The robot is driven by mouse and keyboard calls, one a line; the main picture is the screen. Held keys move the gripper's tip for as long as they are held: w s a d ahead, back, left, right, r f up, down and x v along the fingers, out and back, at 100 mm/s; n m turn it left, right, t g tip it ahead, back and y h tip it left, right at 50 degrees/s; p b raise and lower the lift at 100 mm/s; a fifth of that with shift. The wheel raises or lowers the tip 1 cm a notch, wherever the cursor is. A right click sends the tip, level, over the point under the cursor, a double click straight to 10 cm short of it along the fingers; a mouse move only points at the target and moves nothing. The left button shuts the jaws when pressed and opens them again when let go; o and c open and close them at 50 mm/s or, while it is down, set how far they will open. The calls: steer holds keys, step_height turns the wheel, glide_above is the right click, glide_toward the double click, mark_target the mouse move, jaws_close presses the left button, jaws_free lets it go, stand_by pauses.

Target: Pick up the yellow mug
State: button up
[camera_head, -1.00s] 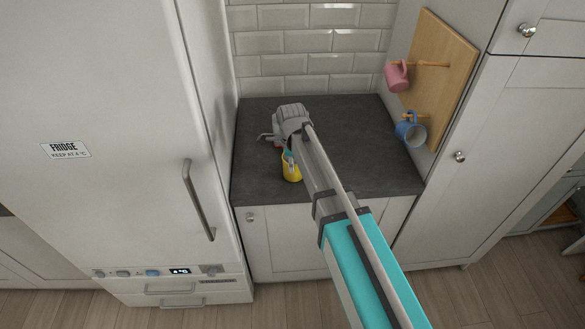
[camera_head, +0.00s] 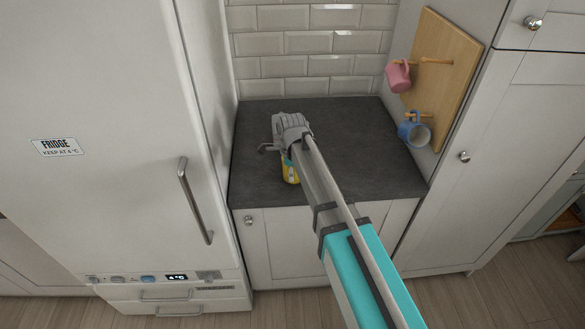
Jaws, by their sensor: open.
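The yellow mug (camera_head: 290,174) stands on the slate worktop (camera_head: 360,165), towards its front left. My gripper (camera_head: 268,148) and wrist are just above and behind it in the picture, and my arm covers much of the mug. Only part of its yellow side shows. My gripper is open, with one dark finger sticking out to the left; the other finger is hidden. I cannot tell whether it touches the mug.
A wooden board (camera_head: 444,80) on the right wall carries a pink mug (camera_head: 398,76) and a blue mug (camera_head: 414,132) on pegs. The fridge (camera_head: 110,120) borders the worktop on the left. The back and right of the worktop are clear.

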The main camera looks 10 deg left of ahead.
jaws_close()
steer(key=shift+r, duration=0.1)
stand_by(0.7)
step_height(320, 180, up, 3)
steer(key=p, duration=0.3)
steer(key=shift+f, duration=0.2)
steer(key=s+d+r+p, duration=0.6)
steer(key=s+r+p, duration=0.4)
steer(key=s, duration=0.2)
steer(key=shift+s+d, duration=0.15)
steer(key=shift+d, duration=0.1)
steer(key=shift+r, duration=0.1)
